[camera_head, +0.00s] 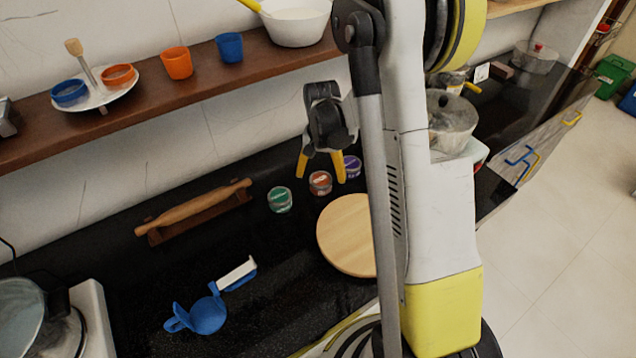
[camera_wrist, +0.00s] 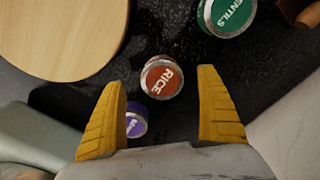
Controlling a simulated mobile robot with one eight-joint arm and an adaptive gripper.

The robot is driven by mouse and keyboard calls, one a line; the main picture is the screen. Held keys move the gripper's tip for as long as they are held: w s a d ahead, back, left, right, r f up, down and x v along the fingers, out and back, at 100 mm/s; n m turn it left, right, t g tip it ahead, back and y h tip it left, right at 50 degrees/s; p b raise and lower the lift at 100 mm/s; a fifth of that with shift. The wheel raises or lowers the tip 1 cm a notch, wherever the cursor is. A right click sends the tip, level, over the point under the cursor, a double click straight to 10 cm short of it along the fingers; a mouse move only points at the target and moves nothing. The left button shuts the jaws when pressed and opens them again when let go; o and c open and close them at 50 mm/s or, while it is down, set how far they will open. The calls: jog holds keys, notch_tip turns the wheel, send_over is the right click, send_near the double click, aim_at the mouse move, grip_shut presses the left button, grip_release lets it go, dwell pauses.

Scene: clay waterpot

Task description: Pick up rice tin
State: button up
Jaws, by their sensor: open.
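The rice tin (camera_wrist: 162,78) has a red-brown lid marked RICE and a silver rim. In the wrist view it lies beyond my fingertips, between their lines. In the head view the rice tin (camera_head: 320,183) stands on the black counter between a green tin and a purple tin. My gripper (camera_head: 322,167) hangs above the tins with its yellow fingers pointing down. It is open and empty. In the wrist view my gripper (camera_wrist: 165,92) shows a wide gap between its fingers, with the rice tin apart from both.
The green lentils tin (camera_head: 280,199) is left of the rice tin; the purple tin (camera_head: 352,166) is right of it. A round wooden board (camera_head: 346,236) lies in front. A rolling pin (camera_head: 195,207) on its stand is at left. A shelf (camera_head: 140,95) runs above the counter.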

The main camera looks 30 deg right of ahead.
aim_at(321, 179)
jog(key=f, duration=0.1)
jog(key=f+b, duration=0.1)
jog(key=f, duration=0.1)
jog(key=f+b, duration=0.1)
jog(key=shift+w+d+f, duration=0.2)
jog(key=shift+w+f, duration=0.1)
jog(key=shift+f, duration=0.1)
jog(key=shift+r, duration=0.1)
jog(key=c, duration=1.5)
